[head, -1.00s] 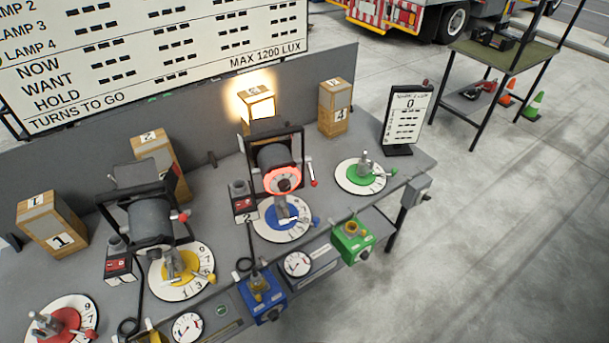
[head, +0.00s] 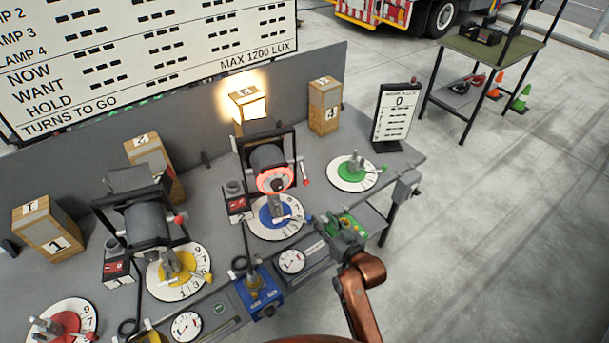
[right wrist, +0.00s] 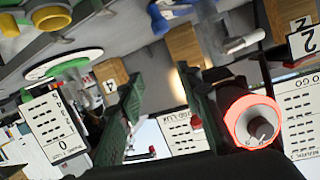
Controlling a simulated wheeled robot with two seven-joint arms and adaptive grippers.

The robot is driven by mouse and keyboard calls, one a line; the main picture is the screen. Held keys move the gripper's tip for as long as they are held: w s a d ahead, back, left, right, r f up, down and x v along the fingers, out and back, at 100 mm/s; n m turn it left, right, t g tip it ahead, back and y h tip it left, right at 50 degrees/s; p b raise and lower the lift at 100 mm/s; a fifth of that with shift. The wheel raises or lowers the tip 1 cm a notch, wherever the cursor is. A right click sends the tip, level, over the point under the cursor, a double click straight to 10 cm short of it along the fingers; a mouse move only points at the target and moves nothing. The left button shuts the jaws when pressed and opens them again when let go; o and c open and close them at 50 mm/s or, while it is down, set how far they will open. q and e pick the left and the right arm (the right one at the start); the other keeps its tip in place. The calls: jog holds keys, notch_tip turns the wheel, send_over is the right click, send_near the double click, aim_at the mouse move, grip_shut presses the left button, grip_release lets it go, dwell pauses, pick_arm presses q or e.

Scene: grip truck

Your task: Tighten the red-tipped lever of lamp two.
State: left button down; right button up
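Lamp two (head: 267,160) is a dark cylinder in a black yoke, with a glowing red ring on its face. It stands behind the blue dial, beside a box marked 2. Its red-tipped lever (head: 306,173) hangs down on the right side of the yoke. My right gripper (head: 334,226) is over the green control box, below and right of the lever and apart from it. In the right wrist view its two dark green fingers are spread, with nothing held. The red-ringed lamp face (right wrist: 250,122) shows there beside the right-hand finger. My left gripper is not in view.
Lamp one (head: 147,215) has its own red-tipped lever. Numbered wooden boxes (head: 324,107) stand along the back of the bench. The green dial (head: 345,178) and a small score sign (head: 393,112) are at the right. The blue control box (head: 263,290) is at the front edge.

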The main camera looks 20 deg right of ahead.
aim_at(304, 173)
jog(key=w+r+t, duration=0.1)
jog(key=r, duration=0.2)
jog(key=w+a+r+t, duration=0.1)
jog(key=r, duration=0.3)
jog(key=w+a+r+y, duration=0.1)
jog(key=r, duration=0.3)
jog(key=shift+w+a+r+t, duration=0.1)
jog(key=shift+w+a+t, duration=0.1)
jog(key=shift+w+t, duration=0.2)
jog(key=x, duration=0.6)
jog(key=shift+w+a+r, duration=0.1)
jog(key=shift+w+r, duration=0.15)
jog(key=shift+w, duration=0.55)
jog(key=shift+c, duration=0.7)
grip_shut()
